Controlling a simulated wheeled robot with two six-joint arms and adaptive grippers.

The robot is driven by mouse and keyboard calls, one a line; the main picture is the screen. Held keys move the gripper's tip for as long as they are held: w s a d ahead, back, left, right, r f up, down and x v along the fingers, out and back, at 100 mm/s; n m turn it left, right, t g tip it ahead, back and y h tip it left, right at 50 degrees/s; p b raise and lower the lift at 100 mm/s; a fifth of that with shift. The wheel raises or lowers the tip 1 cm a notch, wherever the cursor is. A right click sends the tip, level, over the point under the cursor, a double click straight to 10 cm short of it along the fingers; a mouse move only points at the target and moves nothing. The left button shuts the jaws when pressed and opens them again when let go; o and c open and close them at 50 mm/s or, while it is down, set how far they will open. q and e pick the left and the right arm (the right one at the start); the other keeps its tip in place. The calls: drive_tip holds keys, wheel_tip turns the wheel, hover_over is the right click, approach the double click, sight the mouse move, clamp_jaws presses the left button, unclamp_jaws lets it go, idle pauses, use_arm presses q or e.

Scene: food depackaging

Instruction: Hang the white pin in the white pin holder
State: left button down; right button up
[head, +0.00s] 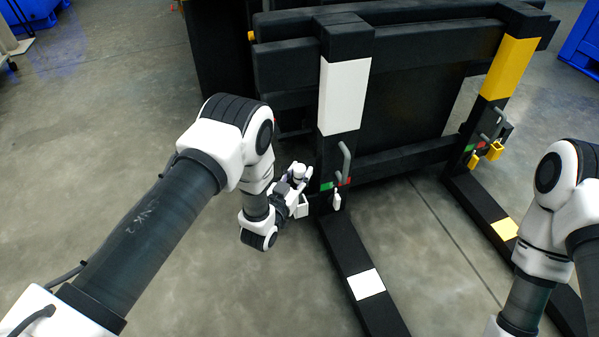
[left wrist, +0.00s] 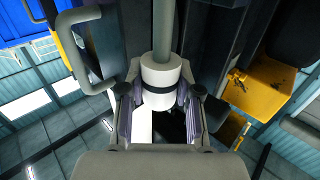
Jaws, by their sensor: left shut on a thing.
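My left gripper (head: 291,188) is beside the lower left of the near black post, at the white-marked side. In the left wrist view, its two fingers (left wrist: 158,105) are shut on a white collar with a grey rod, which I take as the white pin (left wrist: 160,78). In the head view a white piece (head: 301,171) shows at the gripper. My right gripper is out of view.
A grey bent handle (head: 345,162) stands out from the near post, above green and red marks. The far post has a yellow box (head: 495,150) and a yellow piece (head: 473,161). Black floor beams (head: 349,258) run forward. The grey floor (head: 130,90) left is clear.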

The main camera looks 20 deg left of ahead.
use_arm(q)
drive_tip(key=shift+f+b, duration=2.9)
drive_tip(key=shift+f, duration=1.7)
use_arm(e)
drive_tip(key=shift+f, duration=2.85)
use_arm(q)
drive_tip(key=c, duration=0.7)
unclamp_jaws()
drive_tip(key=shift+r, duration=0.1)
drive_tip(key=shift+s, duration=0.1)
drive_tip(key=s, duration=0.4)
drive_tip(key=s+a, duration=0.1)
drive_tip(key=s, duration=0.2)
drive_tip(key=s+a, duration=0.1)
drive_tip(key=s, duration=0.3)
drive_tip(key=shift+s+a, duration=0.15)
drive_tip(key=shift+s, duration=0.15)
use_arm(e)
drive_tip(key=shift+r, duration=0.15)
